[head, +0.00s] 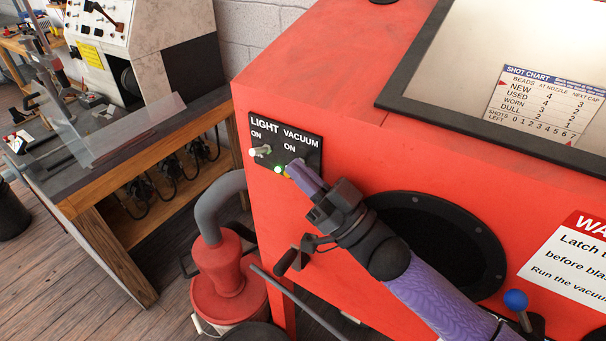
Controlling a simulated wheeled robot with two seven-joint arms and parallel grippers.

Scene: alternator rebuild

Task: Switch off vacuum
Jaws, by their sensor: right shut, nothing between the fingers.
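The black switch panel (314,143) is on the left side of the red cabinet's front and is labelled LIGHT and VACUUM, with ON under each. The light switch (261,151) is a small lever with a pale tip. Below the VACUUM label, a small green glowing spot (278,169) shows just left of my fingers. My right gripper (293,168) is shut and empty, its purple fingers reaching the panel at the vacuum switch. The fingers hide most of that switch, so its lever position and any contact cannot be told. My left gripper is out of view.
The red cabinet (310,75) has a window with a shot chart (545,105) and a round black arm port (440,235). A blue-knobbed lever (516,301) is at lower right. A red vacuum canister (225,275) with a grey hose (215,205) stands below left. A wooden bench (140,150) is farther left.

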